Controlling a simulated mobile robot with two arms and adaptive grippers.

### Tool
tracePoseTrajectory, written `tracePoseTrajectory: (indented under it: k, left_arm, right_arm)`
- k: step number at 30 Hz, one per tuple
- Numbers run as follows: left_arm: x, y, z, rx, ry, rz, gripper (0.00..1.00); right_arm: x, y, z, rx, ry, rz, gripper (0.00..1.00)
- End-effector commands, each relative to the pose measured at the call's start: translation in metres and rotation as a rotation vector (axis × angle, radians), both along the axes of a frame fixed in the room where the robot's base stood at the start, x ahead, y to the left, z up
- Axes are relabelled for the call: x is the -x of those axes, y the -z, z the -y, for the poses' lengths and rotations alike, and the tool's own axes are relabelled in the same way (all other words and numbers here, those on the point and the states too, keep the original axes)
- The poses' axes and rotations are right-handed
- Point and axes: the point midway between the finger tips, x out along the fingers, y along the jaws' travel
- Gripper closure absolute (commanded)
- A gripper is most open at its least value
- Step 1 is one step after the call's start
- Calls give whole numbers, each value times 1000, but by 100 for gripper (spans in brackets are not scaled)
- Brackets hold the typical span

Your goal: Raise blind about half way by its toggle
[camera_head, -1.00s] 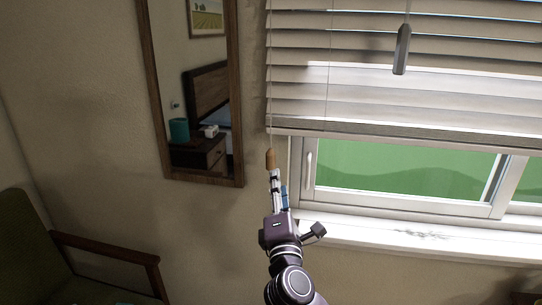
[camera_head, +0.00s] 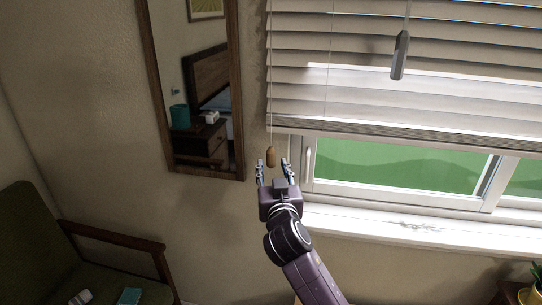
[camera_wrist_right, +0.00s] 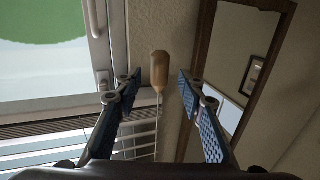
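The wooden toggle (camera_head: 271,157) hangs on a thin cord at the left edge of the blind (camera_head: 360,90). The blind covers the upper window, and its bottom rail sits above the lower pane. My right gripper (camera_head: 273,168) is open, its fingertips on either side of the toggle's lower part. In the wrist view the toggle (camera_wrist_right: 160,68) shows between the two spread fingers (camera_wrist_right: 159,84), with gaps on both sides and its cord running down the picture. My left gripper is not in view.
A wood-framed mirror (camera_head: 241,120) hangs on the wall left of the toggle. The white window sill (camera_head: 400,222) is to the right of my right wrist. A grey pull (camera_head: 400,56) hangs before the blind. A green chair (camera_head: 60,250) stands at lower left.

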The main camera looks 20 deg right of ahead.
Motion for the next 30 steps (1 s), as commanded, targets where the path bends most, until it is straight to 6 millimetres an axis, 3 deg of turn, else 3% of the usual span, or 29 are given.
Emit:
tracePoseTrajectory:
  k: [9,22,30]
  left_arm:
    - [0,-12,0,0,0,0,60]
    - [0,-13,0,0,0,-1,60]
    - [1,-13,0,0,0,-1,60]
  right_arm:
    - [-41,-2,12,4,0,0,63]
    - [-50,0,14,4,0,-1,63]
    - [-49,0,14,4,0,-1,93]
